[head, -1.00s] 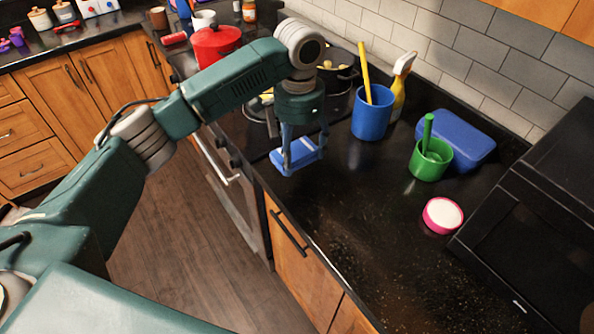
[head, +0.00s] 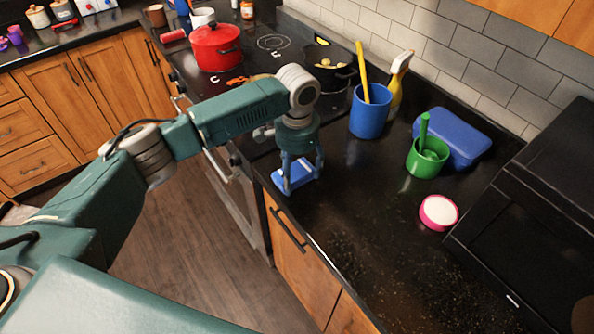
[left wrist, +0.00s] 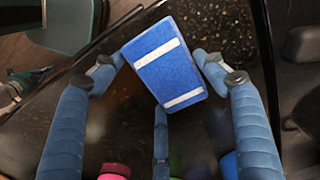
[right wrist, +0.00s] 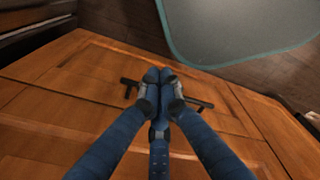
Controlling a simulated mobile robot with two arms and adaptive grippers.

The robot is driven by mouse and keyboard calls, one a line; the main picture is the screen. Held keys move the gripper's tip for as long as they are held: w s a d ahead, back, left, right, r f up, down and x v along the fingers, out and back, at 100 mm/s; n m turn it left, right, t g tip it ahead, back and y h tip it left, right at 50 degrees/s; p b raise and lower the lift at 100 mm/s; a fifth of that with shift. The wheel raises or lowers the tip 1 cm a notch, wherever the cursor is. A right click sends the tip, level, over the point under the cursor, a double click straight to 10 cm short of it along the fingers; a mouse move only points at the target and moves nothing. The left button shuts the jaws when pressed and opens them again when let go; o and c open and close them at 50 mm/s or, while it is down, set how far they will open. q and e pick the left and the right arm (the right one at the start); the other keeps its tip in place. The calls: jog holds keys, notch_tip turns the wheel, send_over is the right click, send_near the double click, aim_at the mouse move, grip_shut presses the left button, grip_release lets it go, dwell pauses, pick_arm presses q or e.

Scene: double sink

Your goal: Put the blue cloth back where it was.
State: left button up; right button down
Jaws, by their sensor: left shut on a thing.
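The blue cloth (head: 302,181), a folded blue block with white stripes, is at the counter's front edge beside the stove in the head view. In the left wrist view the cloth (left wrist: 165,68) lies tilted between the fingers, its striped face toward the camera. My left gripper (head: 298,179) points down and is shut on it. I cannot tell whether the cloth touches the counter or hangs just above. My right gripper (right wrist: 160,82) is shut and empty in front of wooden cabinet doors.
The dark counter (head: 345,215) is clear right of the cloth. Further back stand a blue cup (head: 369,112), a spray bottle (head: 397,85), a green cup (head: 425,160) and a blue box (head: 455,137). A pink tub (head: 438,212) is near the black microwave (head: 530,230). A red pot (head: 215,48) is on the stove.

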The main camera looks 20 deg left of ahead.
aim_at(297, 175)
pick_arm(q)
jog(key=o, duration=1)
notch_tip(297, 175, up, 12)
jog(key=b, duration=0.3)
jog(key=shift+r, duration=0.2)
jog(key=shift+s+f, duration=0.1)
jog(key=shift+f, duration=0.05)
